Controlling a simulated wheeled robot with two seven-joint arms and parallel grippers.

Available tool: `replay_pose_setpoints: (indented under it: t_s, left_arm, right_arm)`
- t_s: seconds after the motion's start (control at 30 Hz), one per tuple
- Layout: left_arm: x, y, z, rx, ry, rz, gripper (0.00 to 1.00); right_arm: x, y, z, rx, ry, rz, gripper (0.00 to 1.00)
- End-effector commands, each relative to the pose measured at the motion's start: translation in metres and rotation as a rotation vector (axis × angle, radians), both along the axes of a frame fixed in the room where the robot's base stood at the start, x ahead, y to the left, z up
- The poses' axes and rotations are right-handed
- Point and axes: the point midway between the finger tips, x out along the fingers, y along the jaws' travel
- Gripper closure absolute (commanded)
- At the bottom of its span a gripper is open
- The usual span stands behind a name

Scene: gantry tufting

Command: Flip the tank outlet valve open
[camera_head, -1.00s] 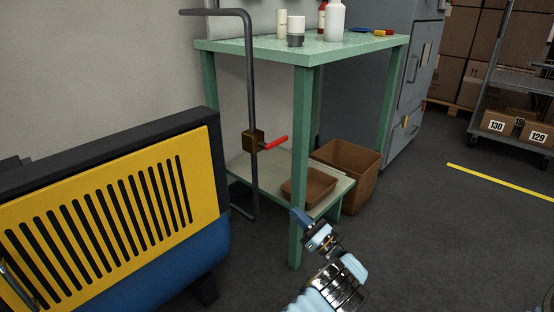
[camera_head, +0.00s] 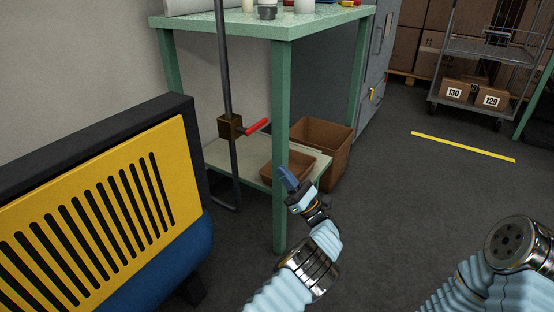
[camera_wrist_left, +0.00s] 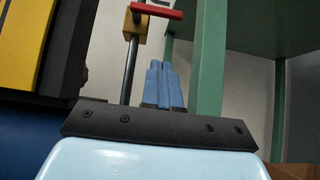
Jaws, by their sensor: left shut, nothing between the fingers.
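The outlet valve is a brass block (camera_head: 230,126) on a grey vertical pipe, with a red lever handle (camera_head: 257,126) sticking out to the right in the head view. In the left wrist view the red handle (camera_wrist_left: 157,11) lies crosswise over the brass block (camera_wrist_left: 134,28) near the top. My left gripper (camera_head: 288,178) is shut and empty, in front of the table's near leg, below and to the right of the handle and apart from it. Its blue fingers (camera_wrist_left: 163,84) are together in the left wrist view. My right arm shows at the lower right; its fingers are not visible.
A green table (camera_head: 272,28) stands around the pipe; its near leg (camera_head: 280,225) is close to my left gripper. A brown tray (camera_head: 293,167) and a brown bin (camera_head: 327,148) are behind. A yellow-and-blue machine (camera_head: 95,200) blocks the left.

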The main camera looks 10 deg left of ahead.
Motion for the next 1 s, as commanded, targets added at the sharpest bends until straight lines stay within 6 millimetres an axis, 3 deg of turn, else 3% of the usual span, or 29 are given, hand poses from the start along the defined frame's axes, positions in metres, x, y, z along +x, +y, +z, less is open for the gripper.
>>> replay_pose_setpoints:
  t_s: [0.43,0.7,1.0]
  left_arm:
    - [0.021,0.062,0.064,-0.002,-0.001,0.003,1.00]
    - [0.021,0.059,0.097,-0.001,-0.001,0.000,1.00]
    - [0.021,0.059,0.102,0.000,0.002,0.000,1.00]
  right_arm:
    - [0.000,0.000,0.000,0.000,0.000,0.000,1.00]
    - [0.000,0.000,-0.001,0.000,0.000,0.000,1.00]
    - [0.000,0.000,-0.001,0.000,0.000,0.000,1.00]
